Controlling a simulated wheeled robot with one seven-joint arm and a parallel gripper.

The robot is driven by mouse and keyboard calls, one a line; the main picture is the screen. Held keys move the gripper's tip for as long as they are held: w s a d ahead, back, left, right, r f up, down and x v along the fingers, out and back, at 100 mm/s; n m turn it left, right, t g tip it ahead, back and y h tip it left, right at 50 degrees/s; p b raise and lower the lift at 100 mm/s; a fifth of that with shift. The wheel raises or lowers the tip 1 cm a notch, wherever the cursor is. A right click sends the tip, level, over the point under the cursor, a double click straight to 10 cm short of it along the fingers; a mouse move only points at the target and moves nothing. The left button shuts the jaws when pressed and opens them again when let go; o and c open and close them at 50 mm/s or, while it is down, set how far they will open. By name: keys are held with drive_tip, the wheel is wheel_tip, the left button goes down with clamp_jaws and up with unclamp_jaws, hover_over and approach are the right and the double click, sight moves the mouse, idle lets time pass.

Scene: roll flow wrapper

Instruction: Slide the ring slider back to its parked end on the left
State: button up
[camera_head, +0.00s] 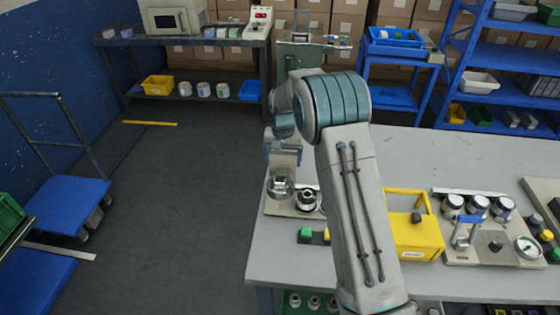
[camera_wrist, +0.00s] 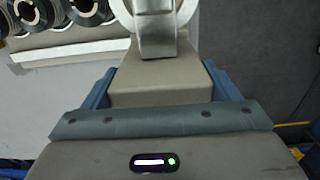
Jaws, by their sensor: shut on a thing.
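The ring slider, a pale grey ring-shaped part (camera_head: 280,190), is at the left end of a beige base plate (camera_head: 285,211) near the table's left edge in the head view. My gripper (camera_head: 283,165) reaches down over it from above and is shut on it. In the wrist view, the pale ring and a metal upright (camera_wrist: 158,46) show at the top centre, in line with my gripper (camera_wrist: 160,80). The exact contact of the fingertips is hidden. Dark wound rolls (camera_wrist: 82,12) lie to the left in the wrist view.
A dark and silver roll (camera_head: 307,201) stands just right of the ring. Green (camera_head: 305,234) and yellow buttons are in front. A yellow box (camera_head: 415,240) and a gauge fixture (camera_head: 495,248) stand further right. Open floor lies left of the table.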

drive_tip(key=shift+a+r, duration=0.1)
drive_tip(key=shift+a, duration=0.1)
drive_tip(key=o, duration=1.3)
drive_tip(key=shift+a, duration=0.15)
drive_tip(key=shift+w+r, duration=0.1)
drive_tip(key=shift+r, duration=0.15)
wheel_tip(320, 180, up, 13)
drive_tip(key=b, duration=0.2)
drive_tip(key=shift+r, duration=0.15)
